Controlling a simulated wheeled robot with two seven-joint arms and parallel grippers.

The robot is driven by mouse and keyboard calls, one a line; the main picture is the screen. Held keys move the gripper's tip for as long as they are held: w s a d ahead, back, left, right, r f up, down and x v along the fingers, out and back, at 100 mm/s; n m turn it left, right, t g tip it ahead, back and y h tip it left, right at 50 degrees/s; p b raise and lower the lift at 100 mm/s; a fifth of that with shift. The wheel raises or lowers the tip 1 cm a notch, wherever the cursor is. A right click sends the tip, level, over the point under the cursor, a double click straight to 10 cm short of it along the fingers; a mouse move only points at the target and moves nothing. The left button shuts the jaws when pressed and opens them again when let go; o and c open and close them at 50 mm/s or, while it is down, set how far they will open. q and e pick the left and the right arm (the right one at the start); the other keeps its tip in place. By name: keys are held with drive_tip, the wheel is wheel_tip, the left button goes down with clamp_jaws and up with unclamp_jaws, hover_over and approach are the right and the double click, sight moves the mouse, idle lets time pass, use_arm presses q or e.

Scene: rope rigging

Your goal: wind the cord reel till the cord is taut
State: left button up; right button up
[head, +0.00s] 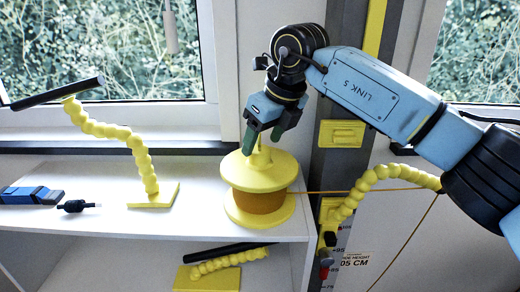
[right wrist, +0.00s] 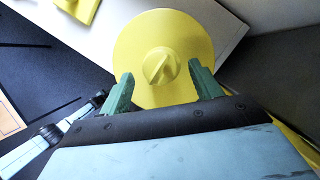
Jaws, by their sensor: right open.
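The yellow cord reel (head: 259,170) stands upright on the white shelf, with orange cord wound between its two flanges. A knob (right wrist: 161,66) with a raised ridge sits at the centre of its top flange. The orange cord (head: 350,191) runs off the reel to the right, in a nearly straight line, and passes behind my arm. A slanting length (head: 405,243) hangs below the arm. My right gripper (head: 265,142) is above the reel by the knob. In the right wrist view its green fingers (right wrist: 158,88) are open, apart on either side below the knob. My left gripper is out of view.
A yellow jointed stand (head: 140,150) with a black bar is on the shelf at left, near a blue tool (head: 32,195). Another yellow jointed arm (head: 372,180) is fixed to the dark post (head: 342,165) at right. Windows are behind.

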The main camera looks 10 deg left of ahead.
drive_tip(key=v, duration=0.9)
drive_tip(key=shift+r+b, duration=0.35)
drive_tip(key=shift+r, duration=0.1)
